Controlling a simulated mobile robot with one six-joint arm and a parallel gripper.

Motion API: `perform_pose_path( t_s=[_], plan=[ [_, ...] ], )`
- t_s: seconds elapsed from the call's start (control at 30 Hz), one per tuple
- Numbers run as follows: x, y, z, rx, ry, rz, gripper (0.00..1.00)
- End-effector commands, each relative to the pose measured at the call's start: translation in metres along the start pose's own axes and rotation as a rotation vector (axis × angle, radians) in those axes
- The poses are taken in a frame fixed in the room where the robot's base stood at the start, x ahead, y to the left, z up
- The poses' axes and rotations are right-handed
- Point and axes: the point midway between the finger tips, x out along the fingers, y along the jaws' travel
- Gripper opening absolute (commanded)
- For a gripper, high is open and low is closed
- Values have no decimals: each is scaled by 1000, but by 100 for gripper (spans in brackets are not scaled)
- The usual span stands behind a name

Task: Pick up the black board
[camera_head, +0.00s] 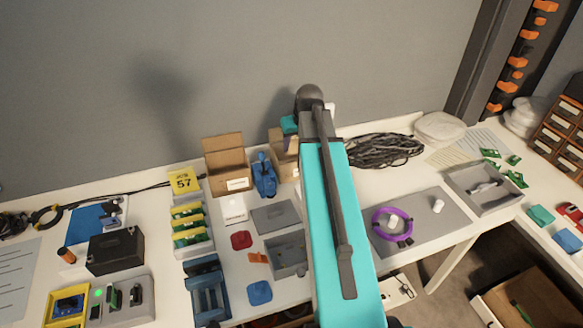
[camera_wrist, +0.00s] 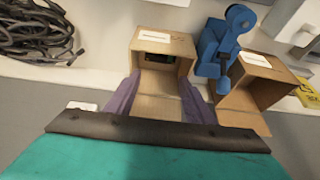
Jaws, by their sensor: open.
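A small open cardboard carton (camera_wrist: 181,49) with a white label is straight ahead in the wrist view. In its opening lies a dark, thin thing (camera_wrist: 155,60) with a hint of green, likely the black board; it is too small and shaded to tell more. My gripper (camera_wrist: 160,82) is open and empty, its two purple fingers either side of the carton's open front flap and pointing at the opening. I cannot tell whether they touch the carton. In the head view this carton (camera_head: 276,142) is partly hidden by my arm, and the board is not visible.
A blue clamp-like thing (camera_wrist: 224,42) stands right beside the carton, then a second open carton (camera_wrist: 262,76); they also show in the head view (camera_head: 264,175). A black cable coil (camera_wrist: 32,30) lies on the other side. The wall is close behind.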

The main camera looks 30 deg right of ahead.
Motion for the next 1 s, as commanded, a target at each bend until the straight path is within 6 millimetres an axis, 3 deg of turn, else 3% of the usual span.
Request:
perform_pose_path(
  t_s=[0.37, 1.0],
  plan=[
    [11, -2, -1, -3, -2, -2, 48],
    [75, -3, -1, -3, -2, -2, 48]
  ],
)
